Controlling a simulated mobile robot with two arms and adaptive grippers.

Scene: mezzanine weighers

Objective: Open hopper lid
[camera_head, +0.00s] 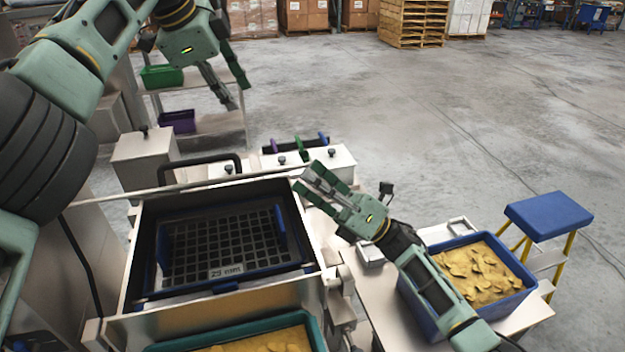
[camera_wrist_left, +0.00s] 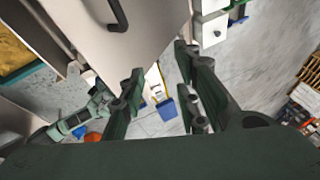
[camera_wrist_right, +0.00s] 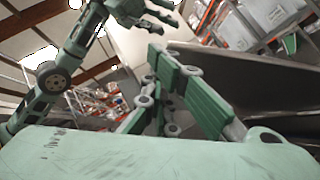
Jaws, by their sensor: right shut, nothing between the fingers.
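The hopper (camera_head: 225,250) stands open in the head view, its dark grid labelled 25 mm showing. Its pale lid (camera_head: 180,189) is raised at the back and seen nearly edge-on, with a black handle (camera_head: 200,160) on its far side. The lid's handled face shows in the left wrist view (camera_wrist_left: 130,45). My right gripper (camera_head: 311,177) is shut and empty, close to the lid's right end; whether it touches is unclear. My left gripper (camera_head: 236,96) is open and empty, in the air beyond the lid.
A blue crate of yellow pieces (camera_head: 420,300) stands on a bench at the right, near a blue-topped stool (camera_head: 548,216). White boxes (camera_head: 335,160) stand behind the hopper. Shelves (camera_head: 215,122) with bins are at the back left. Open floor (camera_head: 420,120) lies beyond.

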